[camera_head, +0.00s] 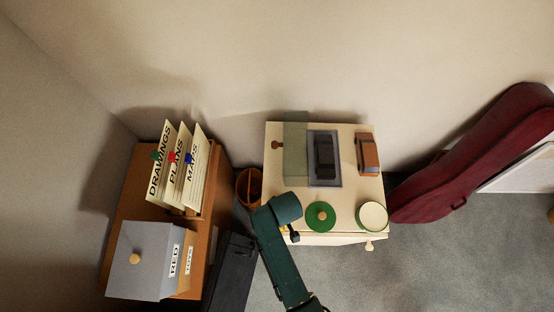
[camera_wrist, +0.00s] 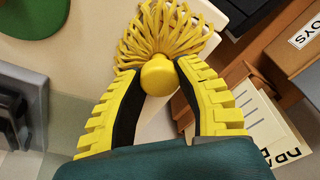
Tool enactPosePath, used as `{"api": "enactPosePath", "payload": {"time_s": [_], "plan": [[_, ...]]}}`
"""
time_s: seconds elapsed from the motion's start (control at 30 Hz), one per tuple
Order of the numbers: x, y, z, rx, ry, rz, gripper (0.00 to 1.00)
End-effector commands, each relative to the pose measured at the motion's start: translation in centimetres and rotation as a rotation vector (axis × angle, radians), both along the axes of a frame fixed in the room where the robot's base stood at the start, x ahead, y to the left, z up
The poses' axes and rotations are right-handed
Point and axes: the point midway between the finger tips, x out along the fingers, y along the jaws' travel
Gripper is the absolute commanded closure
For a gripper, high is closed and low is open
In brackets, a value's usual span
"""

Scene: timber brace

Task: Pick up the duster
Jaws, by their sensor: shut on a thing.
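The duster shows in the wrist view as a fan of yellow strands (camera_wrist: 162,30) with a round yellow knob at its base. My gripper (camera_wrist: 158,72) has yellow ridged fingers with dark inner pads, and their tips are shut on the knob from both sides. The strands point away from my gripper, beside the edge of a cream cabinet top (camera_wrist: 95,65). In the head view my arm hides most of the gripper and duster, and only a small yellow patch shows at the cabinet's front left. I cannot tell whether the duster touches anything below.
The cabinet top (camera_head: 345,197) holds a green round lid (camera_head: 320,217), a round tin (camera_head: 371,216), a brown toy car (camera_head: 367,153) and a grey tray (camera_head: 324,180). Left stand a brown bin (camera_head: 248,186) and a wooden unit (camera_head: 125,206) with labelled files. A red instrument case (camera_head: 475,157) leans right.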

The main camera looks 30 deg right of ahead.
Motion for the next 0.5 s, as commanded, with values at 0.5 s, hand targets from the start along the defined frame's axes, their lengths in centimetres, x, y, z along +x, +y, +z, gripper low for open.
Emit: {"api": "enactPosePath", "payload": {"time_s": [0.5], "plan": [[0.0, 0.0, 7.7, 0.001, -0.003, 0.000, 1.00]]}}
